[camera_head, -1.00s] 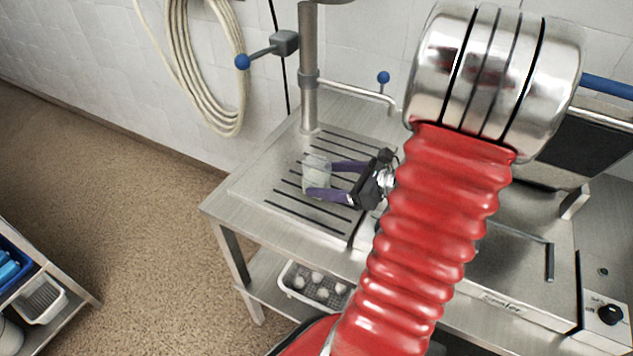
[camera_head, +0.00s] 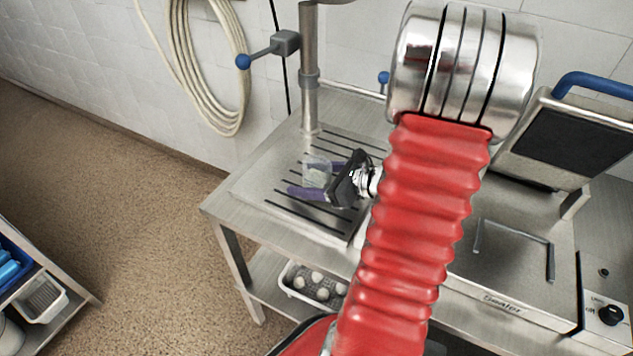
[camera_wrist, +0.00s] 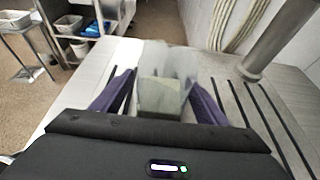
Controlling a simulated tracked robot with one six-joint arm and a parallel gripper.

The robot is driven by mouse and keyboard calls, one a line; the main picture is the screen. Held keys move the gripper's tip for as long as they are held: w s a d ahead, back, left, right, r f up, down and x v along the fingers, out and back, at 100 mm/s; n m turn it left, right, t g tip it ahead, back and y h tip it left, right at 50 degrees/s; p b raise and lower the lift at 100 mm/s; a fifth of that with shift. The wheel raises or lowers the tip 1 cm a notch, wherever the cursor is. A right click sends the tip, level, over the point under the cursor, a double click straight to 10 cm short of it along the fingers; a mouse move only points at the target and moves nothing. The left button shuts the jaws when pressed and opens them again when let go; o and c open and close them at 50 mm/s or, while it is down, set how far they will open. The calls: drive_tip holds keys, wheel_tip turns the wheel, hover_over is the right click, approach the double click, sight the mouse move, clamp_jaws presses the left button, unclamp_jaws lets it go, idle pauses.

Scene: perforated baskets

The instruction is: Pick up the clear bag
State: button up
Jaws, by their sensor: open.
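The clear bag (camera_head: 318,172) stands on the slotted metal top of the steel table. It is see-through, with a pale greenish block-like content low in it, seen in the wrist view (camera_wrist: 163,92). My gripper (camera_head: 307,180) is open, its two purple fingers on either side of the bag. In the wrist view my gripper (camera_wrist: 158,88) has one finger to the left of the bag and one to the right, with a gap visible at the left. Whether the right finger touches the bag I cannot tell.
A steel post (camera_head: 309,90) rises from the table behind the bag. A sealing machine (camera_head: 565,150) stands at the right. A white tray (camera_head: 312,283) with round items sits on the lower shelf. A coiled hose (camera_head: 205,70) hangs on the wall.

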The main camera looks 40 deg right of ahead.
sight(305, 168)
drive_tip(key=shift+w+a+f, duration=0.15)
drive_tip(key=shift+w+f, duration=0.15)
drive_tip(key=shift+w, duration=0.35)
drive_tip(key=shift+c, duration=0.3)
drive_tip(key=c, duration=1.2)
drive_tip(key=shift+r, duration=5.05)
drive_tip(key=shift+s, duration=0.15)
